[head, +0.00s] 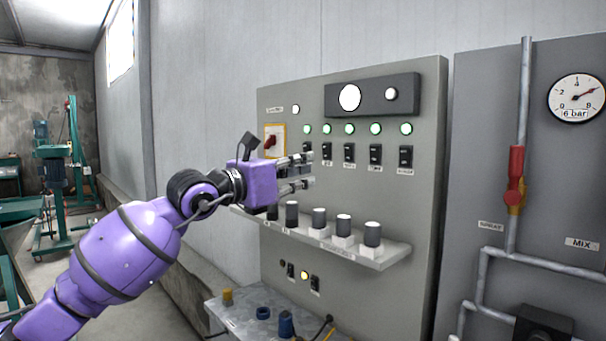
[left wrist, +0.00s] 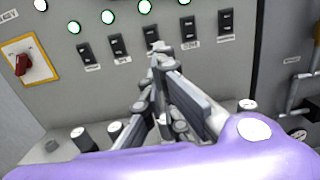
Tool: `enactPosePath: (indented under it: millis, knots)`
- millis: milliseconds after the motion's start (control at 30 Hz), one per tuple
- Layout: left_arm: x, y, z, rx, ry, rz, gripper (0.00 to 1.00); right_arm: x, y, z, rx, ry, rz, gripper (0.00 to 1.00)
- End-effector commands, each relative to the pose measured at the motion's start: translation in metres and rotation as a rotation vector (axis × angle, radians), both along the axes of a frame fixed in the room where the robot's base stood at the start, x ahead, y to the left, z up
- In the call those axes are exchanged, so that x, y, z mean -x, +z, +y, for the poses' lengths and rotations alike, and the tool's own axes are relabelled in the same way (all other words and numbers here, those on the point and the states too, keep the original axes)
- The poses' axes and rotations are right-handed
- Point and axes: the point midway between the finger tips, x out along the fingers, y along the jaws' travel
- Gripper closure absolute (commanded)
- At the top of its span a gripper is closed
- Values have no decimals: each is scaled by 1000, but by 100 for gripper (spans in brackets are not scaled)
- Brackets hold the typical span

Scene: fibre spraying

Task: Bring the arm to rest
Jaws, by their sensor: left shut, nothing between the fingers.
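My left arm (head: 130,250) is purple and reaches in from the lower left of the head view. Its gripper (head: 308,170) is shut and empty, held in front of the grey control panel (head: 275,100). It points at the row of black switches (head: 375,154), close to the left ones. In the left wrist view the gripper fingers (left wrist: 158,55) come together below the switches, and whether they touch the panel I cannot tell. Green lamps (head: 376,129) glow above the switches. My right gripper is not in view.
A shelf with several black, white-topped knobs (head: 343,224) juts out below the gripper. A red rotary switch (head: 270,141) sits left of it. To the right are grey pipes with a red-handled valve (head: 516,175) and a gauge (head: 576,98). A low table (head: 245,318) stands beneath.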

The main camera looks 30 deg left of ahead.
Motion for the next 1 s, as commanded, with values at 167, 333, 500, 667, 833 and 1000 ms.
enactPosePath:
  millis: [167,333,500,667,833,1000]
  knots:
    - [0,0,0,0,0,0,100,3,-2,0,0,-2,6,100]
    - [0,0,0,0,0,0,100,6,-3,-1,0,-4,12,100]
    - [1,4,-1,-1,-4,-18,100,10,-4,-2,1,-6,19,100]
    - [14,25,-28,141,-136,-66,100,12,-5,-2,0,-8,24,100]
    - [23,-11,-59,552,-331,11,100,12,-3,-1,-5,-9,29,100]
    - [25,-120,-50,1119,-347,206,100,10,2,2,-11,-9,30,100]
